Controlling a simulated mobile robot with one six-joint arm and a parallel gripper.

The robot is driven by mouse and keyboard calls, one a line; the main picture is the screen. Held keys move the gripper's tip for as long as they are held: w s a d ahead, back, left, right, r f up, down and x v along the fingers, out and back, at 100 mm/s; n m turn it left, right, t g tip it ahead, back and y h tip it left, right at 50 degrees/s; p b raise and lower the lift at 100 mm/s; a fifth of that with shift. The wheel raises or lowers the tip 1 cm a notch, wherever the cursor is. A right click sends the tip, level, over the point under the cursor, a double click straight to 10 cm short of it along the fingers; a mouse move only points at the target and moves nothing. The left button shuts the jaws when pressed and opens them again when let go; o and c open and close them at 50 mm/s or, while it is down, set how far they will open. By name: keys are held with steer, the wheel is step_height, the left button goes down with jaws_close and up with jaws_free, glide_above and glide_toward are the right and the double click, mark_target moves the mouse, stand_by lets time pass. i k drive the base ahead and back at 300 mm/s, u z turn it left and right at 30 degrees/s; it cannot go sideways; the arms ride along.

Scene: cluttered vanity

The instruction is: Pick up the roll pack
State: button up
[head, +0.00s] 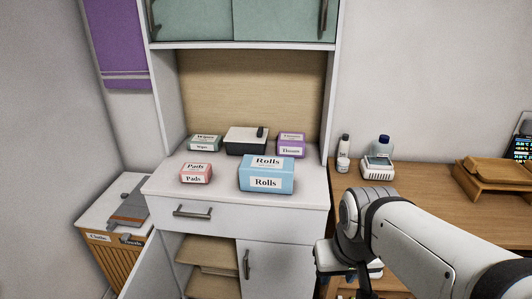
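The roll pack (266,174) is a light blue box with white "Rolls" labels. It sits upright on the white vanity counter (222,188), near the front edge and right of the middle. My arm reaches in from the lower right. My gripper (350,278) is at the bottom of the picture, right of the vanity and well apart from the roll pack. Its fingers are mostly hidden below the wrist, so I cannot see whether it is open or shut.
A pink pads box (196,173) stands left of the roll pack. Behind are a green wipes box (204,143), a dark box with a pale lid (246,141) and a purple tissues box (291,145). A cabinet (240,22) hangs above. A lower door (150,266) stands open.

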mark_target(262, 174)
steer(key=z, duration=0.3)
steer(key=k, duration=1.3)
steer(key=u, duration=0.6)
steer(key=i, duration=0.5)
steer(key=z, duration=0.1)
